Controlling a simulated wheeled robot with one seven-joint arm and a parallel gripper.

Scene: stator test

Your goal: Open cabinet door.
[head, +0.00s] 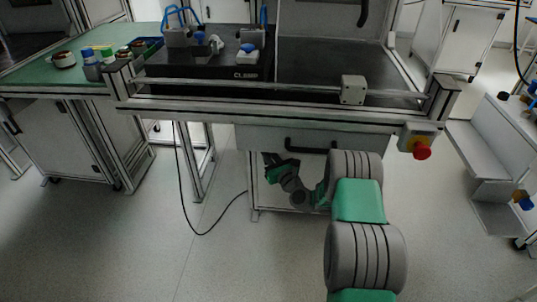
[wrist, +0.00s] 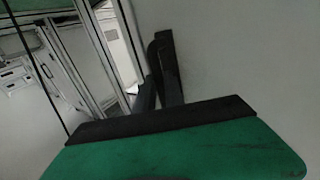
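The cabinet (head: 262,200) stands under the middle workbench, its pale front partly hidden by my arm. Above is a grey front panel with a black bar handle (head: 310,148). My gripper (head: 272,162) is at the cabinet's upper left, below that panel. In the wrist view, a pale flat surface (wrist: 245,50), probably the cabinet door, fills the right. Dark upright parts (wrist: 165,68) stand against its left edge; I cannot tell which are fingers and which may be a handle. The finger gap is not clear, and neither is any grasp. No door opening is visible.
A red emergency button (head: 422,150) sticks out at the bench's right front corner. A black cable (head: 184,190) hangs to the floor at the left. A green-topped bench (head: 30,77) stands at the left and grey steps (head: 480,150) at the right. Floor in front is clear.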

